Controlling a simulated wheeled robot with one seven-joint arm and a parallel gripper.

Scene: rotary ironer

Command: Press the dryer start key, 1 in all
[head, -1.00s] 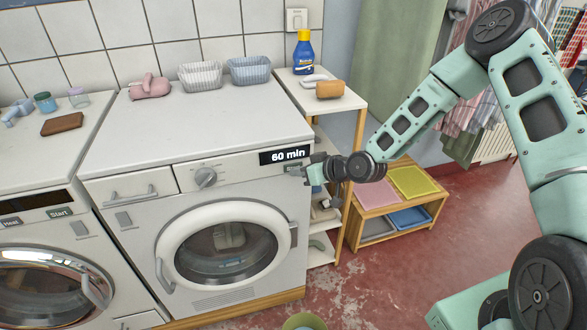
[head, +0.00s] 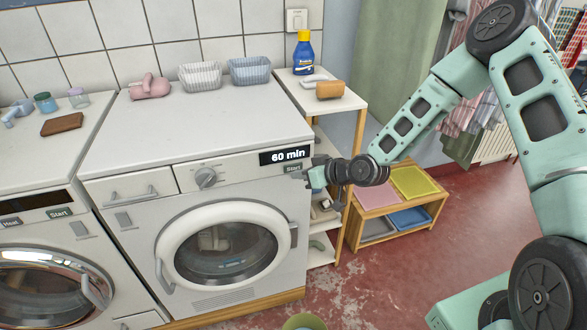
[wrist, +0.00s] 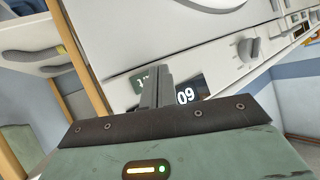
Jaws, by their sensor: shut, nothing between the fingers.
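The dryer (head: 131,225) is the white machine on the right, with a round glass door. Its black display (head: 285,155) reads "60 min". The start key (head: 293,168) sits just under the display at the panel's right end. My gripper (head: 300,175) is shut and empty, its tips right at this key. In the wrist view the shut fingers (wrist: 157,80) stand in front of the key (wrist: 139,80) and hide part of it, beside the upside-down display (wrist: 188,94). I cannot tell whether the tips touch the key or whether it is pressed in.
A second machine (head: 60,240) on the left has its own "Start" key (head: 60,212) and a dark, blank display. A narrow shelf (head: 345,102) stands close on the dryer's right. A low wooden rack (head: 356,240) with trays is beyond it. Red floor at right is open.

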